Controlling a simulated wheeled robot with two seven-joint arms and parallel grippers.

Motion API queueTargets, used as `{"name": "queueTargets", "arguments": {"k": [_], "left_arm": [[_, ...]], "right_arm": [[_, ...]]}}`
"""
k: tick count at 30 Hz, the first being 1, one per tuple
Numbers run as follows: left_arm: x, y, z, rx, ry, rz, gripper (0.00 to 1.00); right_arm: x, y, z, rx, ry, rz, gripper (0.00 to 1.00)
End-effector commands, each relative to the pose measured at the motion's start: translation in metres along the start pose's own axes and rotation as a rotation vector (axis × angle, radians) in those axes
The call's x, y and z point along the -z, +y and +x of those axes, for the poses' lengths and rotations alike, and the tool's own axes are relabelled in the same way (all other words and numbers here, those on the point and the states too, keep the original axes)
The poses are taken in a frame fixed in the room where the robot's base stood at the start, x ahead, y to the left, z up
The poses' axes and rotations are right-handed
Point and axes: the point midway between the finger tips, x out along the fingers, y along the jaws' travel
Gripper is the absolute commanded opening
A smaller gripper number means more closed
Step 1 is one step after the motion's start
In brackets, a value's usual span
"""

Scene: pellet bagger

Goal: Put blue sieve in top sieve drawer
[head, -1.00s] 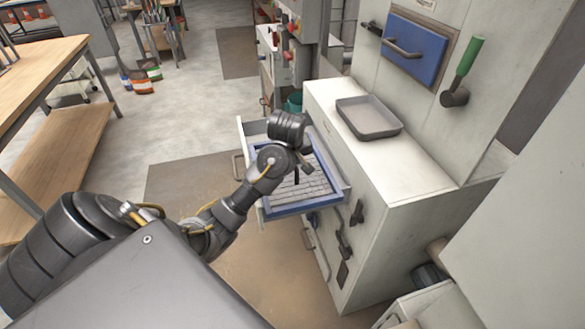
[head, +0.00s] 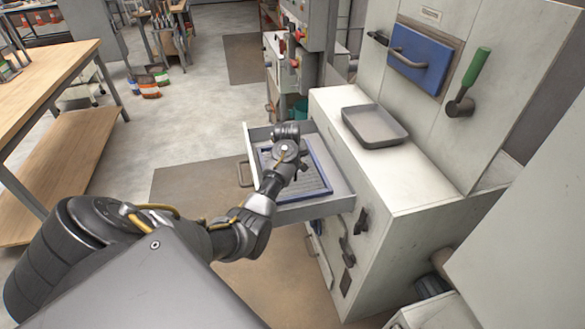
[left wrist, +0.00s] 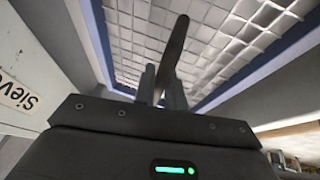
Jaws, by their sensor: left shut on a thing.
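The blue sieve (head: 312,184), a blue frame around a pale wire mesh, lies inside the open top sieve drawer (head: 318,207). It looks roughly flat, but whether it rests fully on the drawer floor is unclear. My left gripper (head: 297,166) is over the sieve. In the left wrist view my left gripper (left wrist: 162,88) is shut on a dark upright handle (left wrist: 174,48) above the sieve mesh (left wrist: 225,35). The arm hides part of the sieve in the head view. My right gripper is not in view.
A grey tray (head: 374,126) stands on the cabinet top (head: 420,185) beside the drawer. Above are a blue panel with a handle (head: 420,58) and a green-handled lever (head: 475,70). A wooden bench (head: 50,70) is at the left. The floor left of the drawer is clear.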

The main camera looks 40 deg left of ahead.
Motion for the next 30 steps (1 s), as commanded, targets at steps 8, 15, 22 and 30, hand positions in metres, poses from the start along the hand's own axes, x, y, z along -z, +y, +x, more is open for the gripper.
{"name": "queueTargets", "arguments": {"k": [8, 15, 22, 30], "left_arm": [[-0.007, -0.005, 0.025, -0.001, -0.002, -0.001, 0.00], [-0.009, -0.006, 0.032, -0.003, 0.001, 0.000, 0.00], [-0.011, -0.007, 0.035, -0.001, -0.001, 0.000, 0.14], [-0.011, -0.006, 0.035, -0.001, -0.001, 0.000, 0.34]], "right_arm": [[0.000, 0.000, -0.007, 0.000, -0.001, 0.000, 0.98], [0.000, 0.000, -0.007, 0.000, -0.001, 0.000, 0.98], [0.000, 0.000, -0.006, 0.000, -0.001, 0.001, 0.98], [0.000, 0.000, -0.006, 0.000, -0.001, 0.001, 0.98]]}}
